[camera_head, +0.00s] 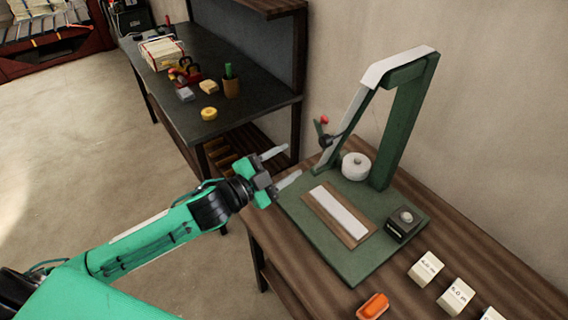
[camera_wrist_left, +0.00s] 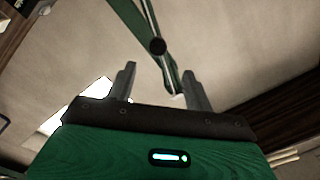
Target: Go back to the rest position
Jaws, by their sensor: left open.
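My left gripper (camera_head: 281,167) is open, with its two grey fingers apart and nothing between them. In the head view it is in front of the left edge of a green stand (camera_head: 408,115) on a wooden table. Its arm comes in from the lower left. In the left wrist view the fingers of the left gripper (camera_wrist_left: 161,85) are apart, and a green bar of the stand (camera_wrist_left: 128,12) shows beyond them. My right gripper is not in view. No cloth can be made out on the table.
The stand's green base holds a white roll (camera_head: 356,166), a board with a white strip (camera_head: 342,212) and a dark box (camera_head: 406,224). An orange item (camera_head: 373,306) and white blocks (camera_head: 426,268) lie on the wooden table (camera_head: 305,272). A dark workbench (camera_head: 252,98) stands behind. Open floor (camera_head: 70,150) lies left.

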